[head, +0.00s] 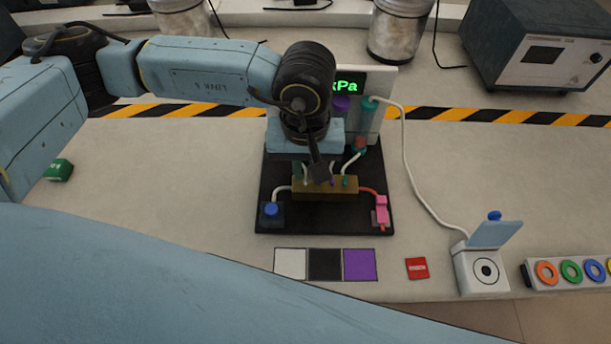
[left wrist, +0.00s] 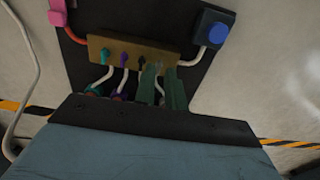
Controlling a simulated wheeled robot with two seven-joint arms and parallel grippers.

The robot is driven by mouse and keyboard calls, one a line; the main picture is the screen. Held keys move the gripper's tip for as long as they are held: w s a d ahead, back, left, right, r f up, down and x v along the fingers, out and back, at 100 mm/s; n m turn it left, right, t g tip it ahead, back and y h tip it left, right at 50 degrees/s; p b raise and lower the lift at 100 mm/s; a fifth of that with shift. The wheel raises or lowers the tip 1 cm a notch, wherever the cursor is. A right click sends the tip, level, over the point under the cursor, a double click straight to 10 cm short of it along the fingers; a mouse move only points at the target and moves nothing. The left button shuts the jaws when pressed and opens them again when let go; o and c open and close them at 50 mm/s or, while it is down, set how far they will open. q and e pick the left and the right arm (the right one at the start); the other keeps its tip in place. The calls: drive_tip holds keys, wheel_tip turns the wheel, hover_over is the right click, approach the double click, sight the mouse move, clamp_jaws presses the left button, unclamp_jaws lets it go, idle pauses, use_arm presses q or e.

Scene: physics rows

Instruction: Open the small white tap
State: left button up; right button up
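A brass-coloured manifold block (head: 325,188) lies on a black board, with a row of small taps on top. In the left wrist view the block (left wrist: 95,47) shows a teal tap (left wrist: 104,52), a purple tap (left wrist: 123,57) and a black tap (left wrist: 142,62). The small white tap is mostly hidden at the fingertips, beyond the black one. My left gripper (left wrist: 160,72) points down at this end of the block. Its two greenish fingers stand a narrow gap apart; whether they touch the white tap is unclear. My right gripper is not in view.
A display panel (head: 388,80) stands behind the block. A blue button box (head: 271,214) and a pink clip (head: 381,208) flank it, joined by hoses. White, black and purple squares (head: 359,264) lie in front. A white box with a raised lid (head: 482,272) stands right.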

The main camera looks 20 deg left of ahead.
use_arm(q)
drive_tip(key=shift+a+f+b, duration=0.35)
drive_tip(key=shift+f+b, duration=0.1)
